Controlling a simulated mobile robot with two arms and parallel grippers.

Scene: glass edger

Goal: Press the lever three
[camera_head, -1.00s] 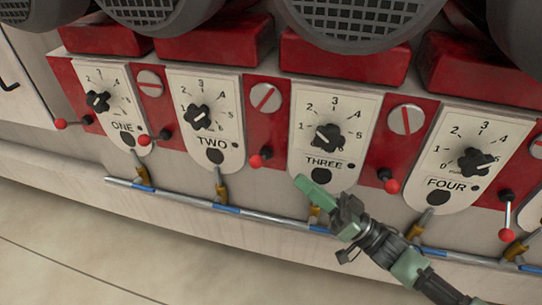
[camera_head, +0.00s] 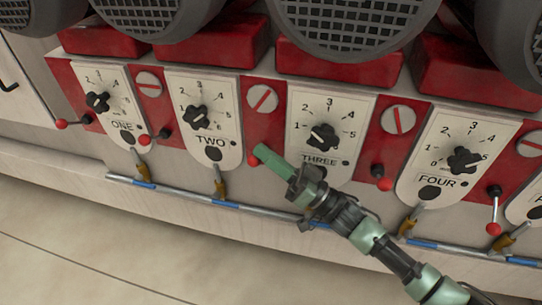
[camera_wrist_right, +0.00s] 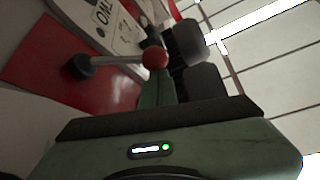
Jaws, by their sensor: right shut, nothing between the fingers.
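The panel labelled THREE (camera_head: 329,123) has a black dial and stands right of centre in the head view. A lever with a red ball (camera_wrist_right: 155,57) and a dark hub (camera_wrist_right: 80,67) sits on the red strip between panels TWO and THREE; in the head view my right gripper mostly hides it. My right gripper (camera_head: 264,154) is shut and empty, its green tip over that lever. In the wrist view the ball appears close to the fingers; I cannot tell whether they touch. Another red-ball lever (camera_head: 384,184) is right of THREE. My left gripper is not in view.
Panels ONE (camera_head: 122,125), TWO (camera_head: 211,141) and FOUR (camera_head: 451,182) flank it, with more red-ball levers between. Large grey motors (camera_head: 355,25) on red blocks overhang the panels. A blue-banded pipe (camera_head: 225,204) runs below. The floor (camera_head: 110,255) in front is clear.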

